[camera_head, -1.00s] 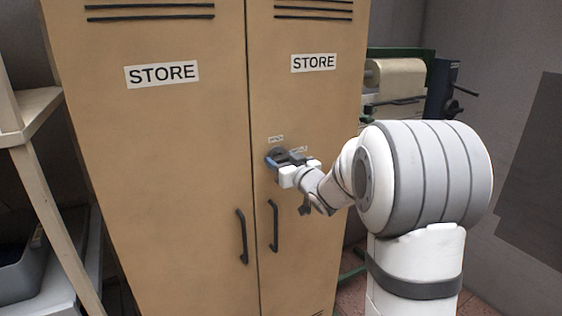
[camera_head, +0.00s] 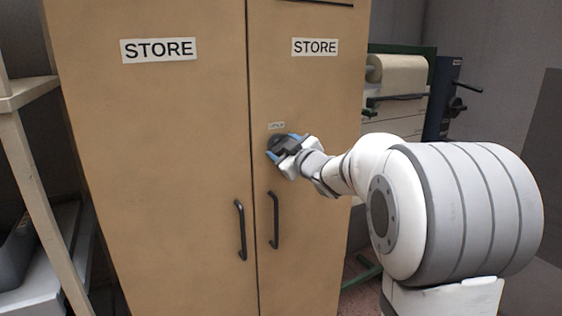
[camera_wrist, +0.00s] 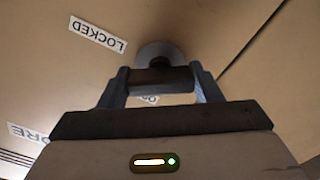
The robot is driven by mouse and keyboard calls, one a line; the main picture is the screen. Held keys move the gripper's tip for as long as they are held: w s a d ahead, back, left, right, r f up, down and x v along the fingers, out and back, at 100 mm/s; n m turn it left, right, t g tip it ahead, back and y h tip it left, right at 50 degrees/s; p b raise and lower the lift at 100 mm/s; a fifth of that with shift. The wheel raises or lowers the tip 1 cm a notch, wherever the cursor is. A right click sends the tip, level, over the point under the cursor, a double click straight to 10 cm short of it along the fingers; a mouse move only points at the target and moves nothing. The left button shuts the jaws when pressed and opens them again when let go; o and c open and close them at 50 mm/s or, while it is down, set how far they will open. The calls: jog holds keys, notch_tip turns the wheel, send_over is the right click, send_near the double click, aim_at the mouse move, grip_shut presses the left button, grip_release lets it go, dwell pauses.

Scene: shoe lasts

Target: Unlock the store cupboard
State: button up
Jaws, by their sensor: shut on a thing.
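The store cupboard (camera_head: 180,140) is tan with two closed doors, each marked STORE. My gripper (camera_head: 285,148) is at the lock on the right door, in front of its face. In the wrist view my gripper (camera_wrist: 160,82) has its two blue-grey fingers against the ends of a dark turn knob (camera_wrist: 158,78). Behind the knob is a round grey lock plate (camera_wrist: 153,50). A label reading LOCKED (camera_wrist: 98,34) is beside the plate. A second label (camera_wrist: 149,99) is mostly hidden behind the knob and gripper.
Two dark handles (camera_head: 240,230) (camera_head: 275,220) flank the seam between the doors, below the lock. A wooden shelf frame (camera_head: 40,200) stands at the left. A roll stand (camera_head: 402,76) with a dark crank is behind the cupboard at the right.

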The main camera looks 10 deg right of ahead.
jog(key=n+b, duration=0.1)
jog(key=n, duration=0.1)
jog(key=n+b, duration=0.4)
jog(key=shift+f, duration=0.25)
jog(key=n+b, duration=0.3)
jog(key=n, duration=0.2)
jog(key=shift+r, duration=0.15)
jog(key=shift+b, duration=0.35)
jog(key=o, duration=1)
jog(key=shift+r, duration=0.1)
jog(key=v, duration=0.7)
jog(key=shift+s, duration=0.35)
jog(key=shift+d+r+p, duration=0.1)
jog(key=shift+d+p, duration=0.05)
jog(key=shift+p, duration=0.15)
